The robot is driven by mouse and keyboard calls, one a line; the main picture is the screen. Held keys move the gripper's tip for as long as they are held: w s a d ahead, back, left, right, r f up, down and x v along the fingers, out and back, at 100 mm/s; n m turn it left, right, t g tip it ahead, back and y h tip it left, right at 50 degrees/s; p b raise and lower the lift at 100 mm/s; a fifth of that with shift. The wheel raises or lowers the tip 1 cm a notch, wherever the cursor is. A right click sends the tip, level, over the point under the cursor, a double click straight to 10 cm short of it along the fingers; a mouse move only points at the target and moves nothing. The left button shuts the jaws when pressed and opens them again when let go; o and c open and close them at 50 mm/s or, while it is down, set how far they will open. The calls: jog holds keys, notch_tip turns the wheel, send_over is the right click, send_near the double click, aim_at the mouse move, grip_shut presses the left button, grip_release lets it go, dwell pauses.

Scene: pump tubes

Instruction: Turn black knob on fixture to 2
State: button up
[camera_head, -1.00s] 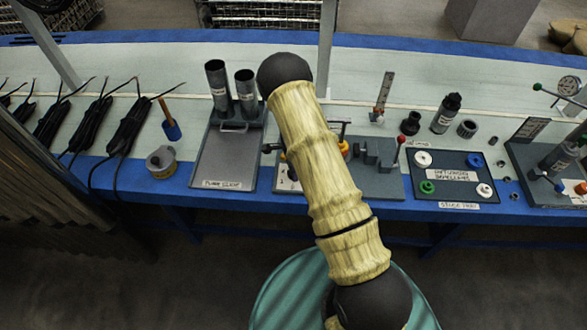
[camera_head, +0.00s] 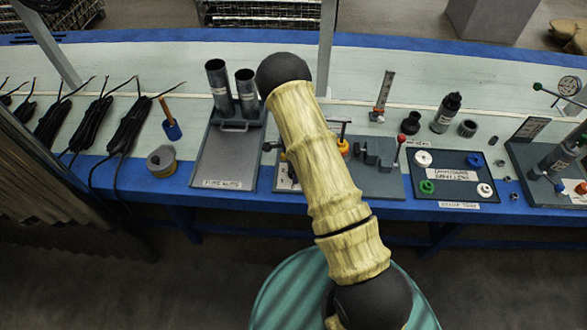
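The grey fixture (camera_head: 378,184) stands at the front of the bench, with its middle hidden behind my arm. A small dark piece (camera_head: 268,147) shows at its left edge, just left of my arm. I cannot tell whether it is the black knob or part of my gripper. A yellow-orange part (camera_head: 343,148) shows on the right side of my arm. A white label with marks shows partly at the fixture's lower left, too small to read. My gripper cannot be made out; my sleeved arm blocks the view there.
Left of the fixture is a grey tray (camera_head: 222,163) with two upright tubes (camera_head: 219,88). Right of it are a red-tipped lever (camera_head: 402,139), a dark board (camera_head: 455,188) with coloured caps, and a black bottle (camera_head: 447,113).

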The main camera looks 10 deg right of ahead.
notch_tip(320, 180, up, 17)
jog(key=shift+r, duration=0.2)
dwell(0.4)
dwell(0.3)
jog(key=s+r+n+t+p, duration=0.2)
jog(key=s+r+n+p, duration=0.5)
jog(key=s+r+n, duration=1.1)
jog(key=s+r, duration=0.2)
jog(key=s, duration=0.1)
jog(key=shift+n+t, duration=0.3)
jog(key=shift+r, duration=0.1)
